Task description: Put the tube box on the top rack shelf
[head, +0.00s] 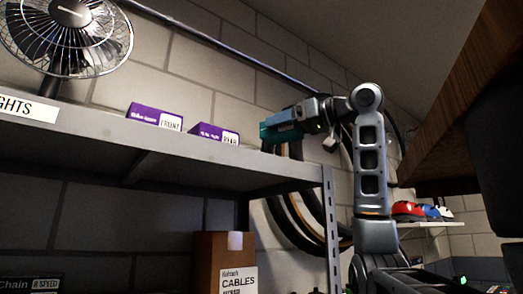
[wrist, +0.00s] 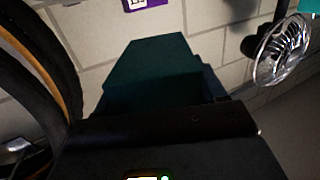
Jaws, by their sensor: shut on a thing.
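The tube box, a teal box (head: 268,133), is in my gripper (head: 290,122) at the right end of the top rack shelf (head: 215,166) in the head view. My gripper is shut on it, and the arm reaches in from the right. The box appears at or just above shelf height; I cannot tell whether it touches the shelf. In the wrist view the box (wrist: 155,70) looks dark teal and fills the middle, ahead of my gripper.
Two purple light boxes, FRONT (head: 155,117) and REAR (head: 213,134), stand on the top shelf. A fan (head: 68,35) stands at its left. Tyres (head: 285,222) hang behind the rack's right end. A cables carton (head: 224,262) sits below. The shelf right of the REAR box looks clear.

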